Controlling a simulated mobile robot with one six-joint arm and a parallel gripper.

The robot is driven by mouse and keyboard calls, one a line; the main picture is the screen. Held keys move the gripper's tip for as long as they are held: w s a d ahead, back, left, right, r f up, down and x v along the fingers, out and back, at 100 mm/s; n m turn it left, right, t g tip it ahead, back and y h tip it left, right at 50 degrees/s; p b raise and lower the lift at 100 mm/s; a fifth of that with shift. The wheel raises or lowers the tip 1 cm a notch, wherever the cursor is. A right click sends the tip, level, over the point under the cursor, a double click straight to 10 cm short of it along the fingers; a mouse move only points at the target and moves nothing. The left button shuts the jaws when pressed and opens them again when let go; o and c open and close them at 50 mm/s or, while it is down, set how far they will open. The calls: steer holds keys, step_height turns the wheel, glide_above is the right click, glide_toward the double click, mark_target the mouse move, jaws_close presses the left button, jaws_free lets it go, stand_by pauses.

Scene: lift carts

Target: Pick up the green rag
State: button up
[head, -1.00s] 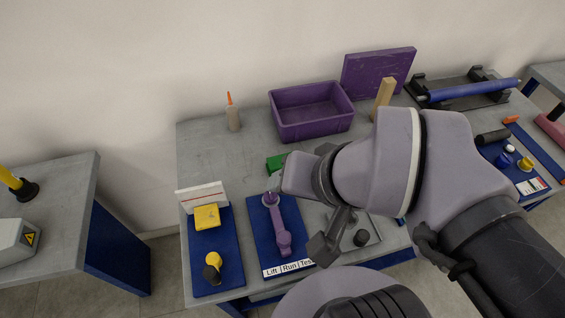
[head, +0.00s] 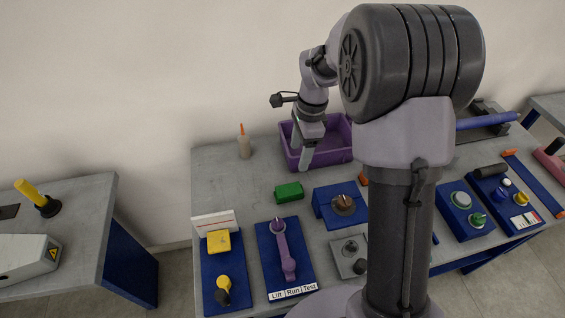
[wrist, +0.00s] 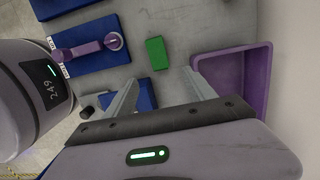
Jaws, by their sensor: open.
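The green rag (head: 289,192) is a small folded block lying flat on the grey table, in front of the purple bin. In the wrist view the green rag (wrist: 156,53) lies beyond the fingers, a little above the gap between them. My gripper (head: 305,160) is raised above the table near the front of the bin, behind the rag in the head view. It is open and empty, its fingers (wrist: 160,92) spread wide and apart from the rag.
A purple bin (head: 340,158) stands behind the rag. A blue box with a knob (head: 322,204) is right of it. A purple lever on a blue panel (head: 262,262) and a yellow switch panel (head: 208,268) lie in front. A bottle (head: 244,148) stands back left.

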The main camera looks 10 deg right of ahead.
steer(key=b, duration=0.4)
glide_above(290, 189)
steer(key=d, duration=0.1)
step_height(290, 189, down, 11)
steer(key=shift+w+f, duration=0.1)
steer(key=f+b, duration=0.1)
steer(key=f, duration=0.1)
steer(key=a+f+b, duration=0.1)
steer(key=f, duration=0.2)
steer(key=shift+a+f, duration=0.1)
steer(key=shift+f, duration=0.2)
steer(key=shift+f, duration=0.25)
steer(key=shift+c, duration=0.4)
jaws_close()
step_height(290, 189, up, 11)
steer(key=p, duration=0.3)
steer(key=shift+f+p, duration=0.15)
steer(key=shift+p, duration=0.15)
steer(key=c, duration=0.7)
jaws_free()
steer(key=shift+f, duration=0.1)
steer(key=c, duration=0.5)
